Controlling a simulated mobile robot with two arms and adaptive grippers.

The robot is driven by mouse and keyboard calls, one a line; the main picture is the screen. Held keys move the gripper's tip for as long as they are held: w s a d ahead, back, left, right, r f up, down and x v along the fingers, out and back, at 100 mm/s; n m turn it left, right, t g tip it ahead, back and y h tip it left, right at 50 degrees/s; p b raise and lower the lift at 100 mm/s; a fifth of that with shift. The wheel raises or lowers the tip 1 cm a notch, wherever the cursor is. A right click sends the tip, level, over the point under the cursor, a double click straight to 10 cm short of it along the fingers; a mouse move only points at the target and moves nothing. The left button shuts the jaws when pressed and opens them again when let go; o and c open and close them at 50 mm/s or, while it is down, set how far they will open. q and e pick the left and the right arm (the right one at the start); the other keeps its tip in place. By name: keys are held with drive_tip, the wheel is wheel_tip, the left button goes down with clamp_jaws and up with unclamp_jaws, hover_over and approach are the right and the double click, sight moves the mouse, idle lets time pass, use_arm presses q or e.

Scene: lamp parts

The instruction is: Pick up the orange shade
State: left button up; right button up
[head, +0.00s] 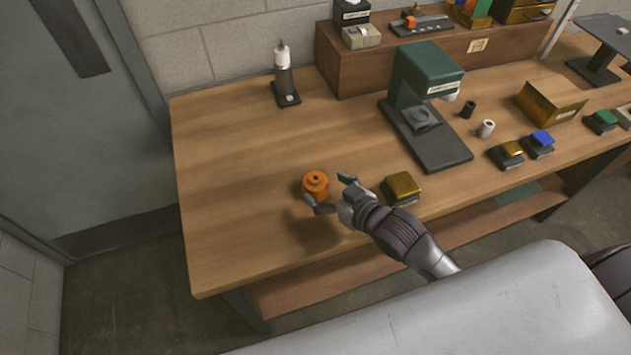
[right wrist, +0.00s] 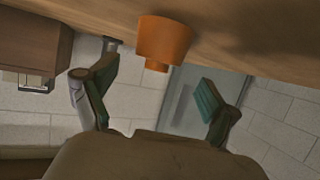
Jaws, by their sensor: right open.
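The orange shade (head: 315,184) is a small cylinder with a narrower top and a dark hole in it. It stands upright on the wooden table (head: 235,220), left of the table's middle. My right gripper (head: 327,189) is open and empty, just in front of the shade, with its fingers spread toward it. In the right wrist view the shade (right wrist: 163,42) shows beyond the open fingers (right wrist: 158,95), roughly centred between them; I see no contact. My left gripper is not in view.
A gold-topped block (head: 402,187) lies right of my right gripper. The table's left part is clear.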

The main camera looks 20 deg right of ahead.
sight(319, 181)
drive_tip(key=x, duration=0.5)
drive_tip(key=shift+d+r+p, duration=0.1)
drive_tip(key=shift+r+p, duration=0.05)
drive_tip(key=shift+p, duration=0.2)
drive_tip(key=c, duration=1.2)
drive_tip(key=shift+r, duration=0.1)
drive_tip(key=shift+c, duration=0.2)
